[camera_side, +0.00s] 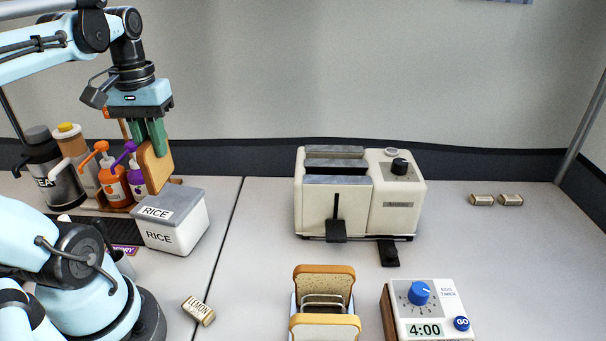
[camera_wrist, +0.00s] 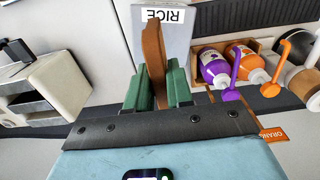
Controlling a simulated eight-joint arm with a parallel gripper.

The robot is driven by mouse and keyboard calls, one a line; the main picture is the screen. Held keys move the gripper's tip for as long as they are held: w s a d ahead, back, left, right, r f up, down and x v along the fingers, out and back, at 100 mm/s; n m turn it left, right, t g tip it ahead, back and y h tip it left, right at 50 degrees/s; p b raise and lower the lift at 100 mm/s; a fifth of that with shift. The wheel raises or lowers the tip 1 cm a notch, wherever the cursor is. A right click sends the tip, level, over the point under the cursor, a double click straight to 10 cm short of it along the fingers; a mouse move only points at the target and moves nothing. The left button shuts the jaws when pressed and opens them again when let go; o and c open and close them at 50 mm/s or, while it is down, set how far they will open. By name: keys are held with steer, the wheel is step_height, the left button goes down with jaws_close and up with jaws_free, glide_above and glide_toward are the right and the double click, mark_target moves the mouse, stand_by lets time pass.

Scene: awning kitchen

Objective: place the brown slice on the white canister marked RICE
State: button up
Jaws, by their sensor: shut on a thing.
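My gripper (camera_side: 151,133) is shut on the brown slice (camera_side: 156,170), holding it upright above the back part of the white RICE canister (camera_side: 176,233). The canister has a grey lid marked RICE. In the side view the slice's lower edge appears close to the lid; I cannot tell whether they touch. In the wrist view the slice (camera_wrist: 153,56) stands edge-on between the green fingers of my gripper (camera_wrist: 158,88), with the canister's grey lid (camera_wrist: 177,33) beyond it.
A rack with an orange pump bottle (camera_side: 112,182) and a purple one stands left of the canister, near a dark TEA canister (camera_side: 48,175). A toaster (camera_side: 340,195), toast rack (camera_side: 322,325) and egg timer (camera_side: 428,310) stand to the right. The counter between canister and toaster is clear.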

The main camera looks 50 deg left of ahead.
mark_target(156, 161)
steer(key=shift+a+f, duration=0.2)
steer(key=shift+f, duration=1.95)
steer(key=o, duration=0.8)
steer(key=shift+f, duration=0.15)
step_height(156, 161, up, 12)
steer(key=shift+r, duration=0.1)
steer(key=w+d+f+m+t, duration=0.7)
steer(key=w+d+f+m, duration=0.2)
steer(key=d+f, duration=0.5)
steer(key=shift+w+d+f, duration=0.2)
steer(key=shift+w+d, duration=0.55)
steer(key=shift+d, duration=0.1)
